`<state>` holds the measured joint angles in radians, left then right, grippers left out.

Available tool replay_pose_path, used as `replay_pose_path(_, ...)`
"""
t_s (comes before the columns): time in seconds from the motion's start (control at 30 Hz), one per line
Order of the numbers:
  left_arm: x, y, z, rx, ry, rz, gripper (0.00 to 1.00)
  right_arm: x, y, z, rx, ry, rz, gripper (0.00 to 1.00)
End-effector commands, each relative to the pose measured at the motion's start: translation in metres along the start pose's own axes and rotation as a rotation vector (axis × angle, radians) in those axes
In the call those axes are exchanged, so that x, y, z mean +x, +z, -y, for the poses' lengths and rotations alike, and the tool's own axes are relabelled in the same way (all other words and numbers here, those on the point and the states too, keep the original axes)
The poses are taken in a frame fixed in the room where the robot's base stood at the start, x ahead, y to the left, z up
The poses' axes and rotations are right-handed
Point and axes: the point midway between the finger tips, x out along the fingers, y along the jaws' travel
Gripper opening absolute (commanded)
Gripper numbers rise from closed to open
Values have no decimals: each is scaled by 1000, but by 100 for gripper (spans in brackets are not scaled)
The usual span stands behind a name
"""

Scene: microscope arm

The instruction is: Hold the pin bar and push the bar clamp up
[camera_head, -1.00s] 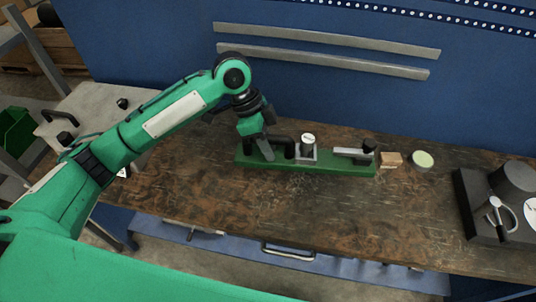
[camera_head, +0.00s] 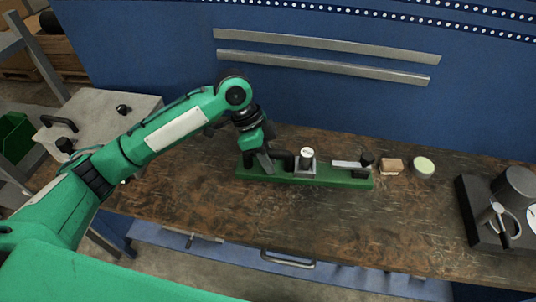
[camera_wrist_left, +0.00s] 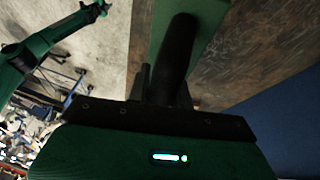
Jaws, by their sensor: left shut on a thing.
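The long green bar (camera_head: 325,180) lies on the wooden bench. It has a black handle near its left end, a grey block with a white-topped round knob (camera_head: 306,153) in the middle, and a flat grey clamp arm (camera_head: 348,165) with a black knob near its right end. The clamp arm looks about level. My left gripper (camera_head: 264,161) is at the left end of the bar, shut on the black handle (camera_wrist_left: 178,55), which also shows in the left wrist view. The fingers partly hide the handle. My right gripper (camera_wrist_left: 100,8) appears small at upper left in the wrist view.
A small tan block (camera_head: 391,166) and a pale green round pad (camera_head: 424,166) lie just right of the bar. A dark microscope-like device (camera_head: 490,215) stands at the far right. The blue wall is close behind; the bench front is clear.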

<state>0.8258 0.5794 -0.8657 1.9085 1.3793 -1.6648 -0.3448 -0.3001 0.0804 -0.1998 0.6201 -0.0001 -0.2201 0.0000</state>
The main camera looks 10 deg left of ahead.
Motion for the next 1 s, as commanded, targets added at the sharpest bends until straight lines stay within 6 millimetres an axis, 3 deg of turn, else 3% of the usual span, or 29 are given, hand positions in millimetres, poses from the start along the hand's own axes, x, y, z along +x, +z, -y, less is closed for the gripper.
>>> replay_pose_path(1.0, 49, 20, 10, 1, -1, -3, 0, 16, 1, 1, 0, 0, 0, 50)
